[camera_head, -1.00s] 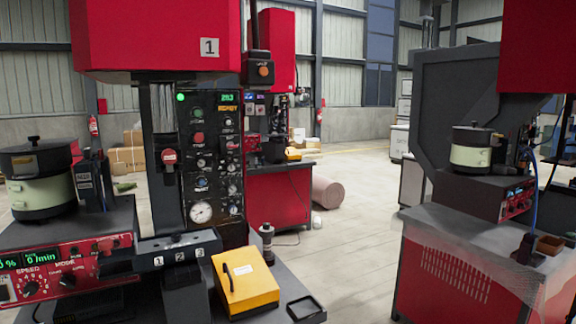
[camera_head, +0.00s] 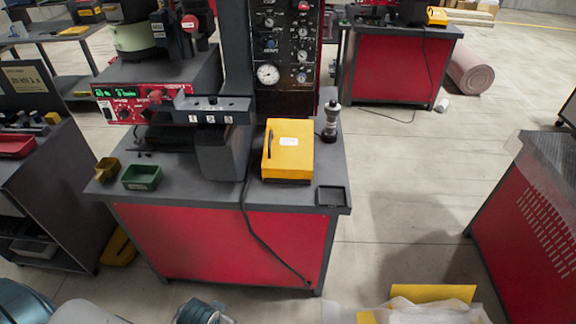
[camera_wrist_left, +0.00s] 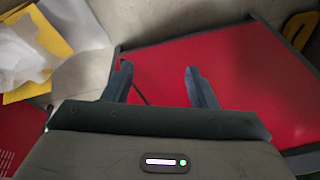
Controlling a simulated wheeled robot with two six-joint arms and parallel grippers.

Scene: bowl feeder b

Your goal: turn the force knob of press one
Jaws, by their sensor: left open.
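The black control panel (camera_head: 287,62) of press one stands on the red bench, its upper part cut off by the frame in the head view. It carries a white round gauge (camera_head: 268,75) and several small knobs and buttons; their labels are too small to read, so I cannot tell which is the force knob. My left gripper (camera_wrist_left: 158,70) shows in the left wrist view, open and empty, with the bench's red front panel (camera_wrist_left: 235,85) behind its fingers. It is away from the control panel. My right gripper is not in view.
On the bench are a yellow box (camera_head: 288,150), a black tray (camera_head: 332,196), a dark metal tool (camera_head: 331,122), a green bin (camera_head: 141,177) and the red feeder controller (camera_head: 133,103). A cable (camera_head: 262,238) hangs down the front.

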